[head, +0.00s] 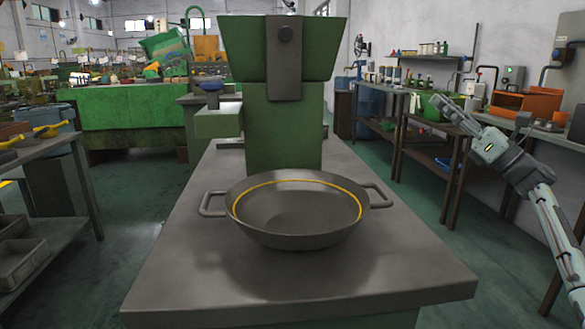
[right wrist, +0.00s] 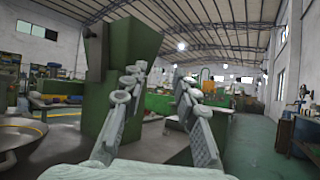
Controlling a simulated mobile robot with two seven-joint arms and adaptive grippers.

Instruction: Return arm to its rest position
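My right arm (head: 552,215) comes in from the right in the head view and is raised beside the bench, well clear of it. Its right gripper (head: 447,104) points up and to the left over the aisle. In the right wrist view the two fingers of the right gripper (right wrist: 157,95) stand wide apart with nothing between them. My left gripper and left arm are in neither view. A dark metal pan (head: 295,209) with two side handles and a yellow ring inside sits on the bench, apart from the gripper.
The grey-topped bench (head: 400,280) carries a green machine (head: 284,110) behind the pan; the machine also stands left of the gripper in the right wrist view. A side bench (head: 553,136) with an orange box lies at right. A shelf rack (head: 40,160) stands at left. Green floor (head: 410,185) is open between.

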